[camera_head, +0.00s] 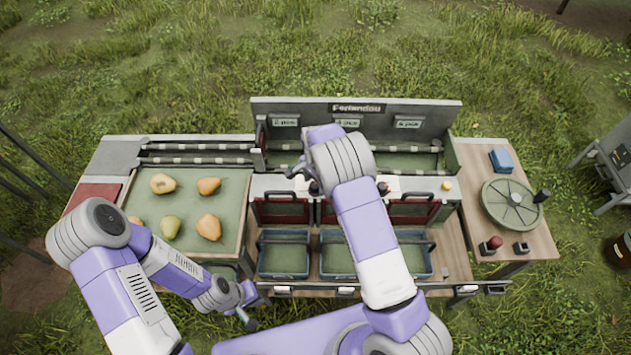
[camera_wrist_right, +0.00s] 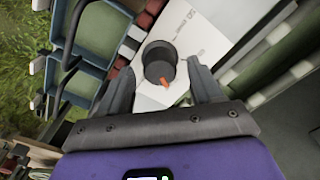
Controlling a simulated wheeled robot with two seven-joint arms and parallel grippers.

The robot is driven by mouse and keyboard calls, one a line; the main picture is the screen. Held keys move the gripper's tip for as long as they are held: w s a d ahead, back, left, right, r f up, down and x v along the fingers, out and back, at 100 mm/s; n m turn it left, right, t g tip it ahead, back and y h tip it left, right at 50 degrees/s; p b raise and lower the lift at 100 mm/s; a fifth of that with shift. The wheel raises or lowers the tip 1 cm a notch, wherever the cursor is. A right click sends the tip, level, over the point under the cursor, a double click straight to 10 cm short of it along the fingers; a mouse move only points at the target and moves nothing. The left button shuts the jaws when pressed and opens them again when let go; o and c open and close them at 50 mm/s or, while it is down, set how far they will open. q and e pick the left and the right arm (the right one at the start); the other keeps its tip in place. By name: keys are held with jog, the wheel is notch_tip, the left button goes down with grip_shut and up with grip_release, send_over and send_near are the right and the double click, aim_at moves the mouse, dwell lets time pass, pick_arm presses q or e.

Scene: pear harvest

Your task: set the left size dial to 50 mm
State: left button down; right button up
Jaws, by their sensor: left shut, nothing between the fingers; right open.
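A black round dial (camera_wrist_right: 160,62) with an orange pointer sits on a white plate (camera_wrist_right: 183,30) in the right wrist view. The pointer faces the camera side, slightly right; the scale marks are too small to read. My right gripper (camera_wrist_right: 163,78) is open, with its fingers on either side of the dial. I cannot tell whether they touch it. In the head view my right arm largely hides this spot. My left gripper (camera_head: 242,308) is shut and empty, low beside the front of the bench, away from the dials.
A second dark dial (camera_head: 383,187) sits further right on the panel. Red flaps (camera_head: 282,210) and blue-rimmed bins (camera_head: 284,274) lie below it. A tray (camera_head: 238,190) with several pears is on the left. A round green wheel (camera_head: 510,203) stands on the right table.

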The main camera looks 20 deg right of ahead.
jog(key=c, duration=1.1)
jog(key=shift+o, duration=0.2)
